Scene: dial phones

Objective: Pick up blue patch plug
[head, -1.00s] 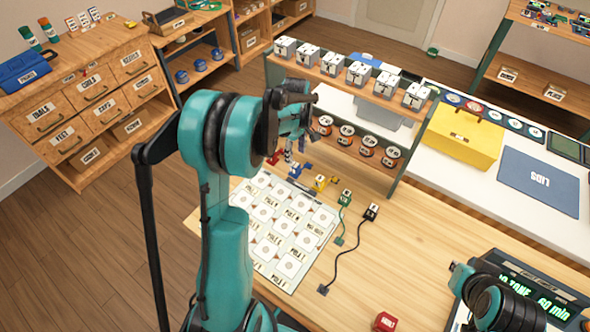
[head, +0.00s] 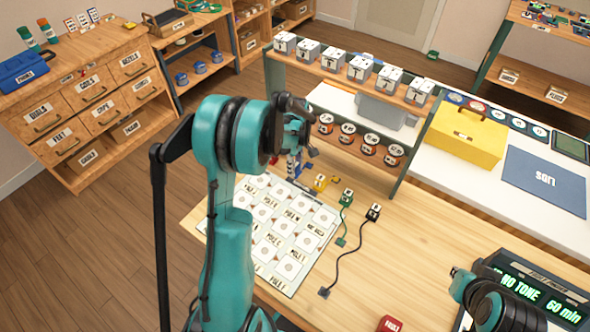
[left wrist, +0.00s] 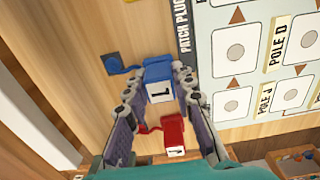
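The blue patch plug (left wrist: 158,82), a small block marked "L" with a blue cord, lies on the wooden table in the left wrist view. My left gripper (left wrist: 156,80) points down with one finger on each side of it. The fingers are apart; a firm grip is not evident. A red plug (left wrist: 174,134) lies nearer the wrist, also between the fingers. In the head view my left gripper (head: 295,165) is over the table's back left and largely hides the blue plug. My right arm (head: 490,298) is at the lower right; its gripper is unclear.
The patch sheet (head: 270,232) lies beside the plugs. A yellow plug (head: 320,183), a green plug (head: 346,197) and a black plug (head: 373,212) lie to the right. A shelf with white boxes (head: 359,67) stands behind.

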